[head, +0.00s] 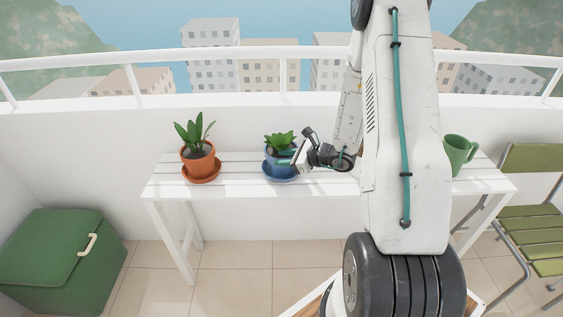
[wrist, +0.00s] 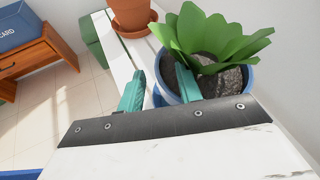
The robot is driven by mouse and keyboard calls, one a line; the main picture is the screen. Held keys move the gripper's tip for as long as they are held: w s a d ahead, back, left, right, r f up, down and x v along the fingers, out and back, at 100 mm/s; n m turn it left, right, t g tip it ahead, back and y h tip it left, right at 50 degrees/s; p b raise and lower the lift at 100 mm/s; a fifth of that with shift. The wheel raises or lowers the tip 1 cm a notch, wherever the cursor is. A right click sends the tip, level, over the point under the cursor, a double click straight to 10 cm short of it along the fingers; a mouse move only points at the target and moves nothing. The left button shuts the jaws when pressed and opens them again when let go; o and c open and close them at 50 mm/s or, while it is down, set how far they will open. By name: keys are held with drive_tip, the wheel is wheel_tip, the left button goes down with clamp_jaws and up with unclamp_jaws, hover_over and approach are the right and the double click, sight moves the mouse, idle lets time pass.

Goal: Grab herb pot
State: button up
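The herb pot is a blue pot (head: 274,168) with a broad-leaved green plant, standing upright on a blue saucer on the white slatted table. In the wrist view the blue pot (wrist: 251,77) shows dark soil and green leaves (wrist: 215,37). My gripper (head: 289,162) is at the pot's right side in the head view. In the wrist view my gripper (wrist: 158,80) has its two teal fingers apart, one outside the pot and one over the soil, with the near rim between them. Gaps show beside the rim; I cannot tell whether either finger touches it.
A terracotta pot (head: 199,165) with a spiky plant stands left on the white table (head: 230,188). A green box (head: 60,255) stands at left, a slatted chair (head: 530,225) at right. A white railing runs behind.

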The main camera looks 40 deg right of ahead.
drive_tip(key=shift+w+a+f, duration=0.25)
drive_tip(key=shift+w+f, duration=0.05)
drive_tip(key=shift+w, duration=0.3)
clamp_jaws()
drive_tip(key=shift+s, duration=0.15)
idle(0.9)
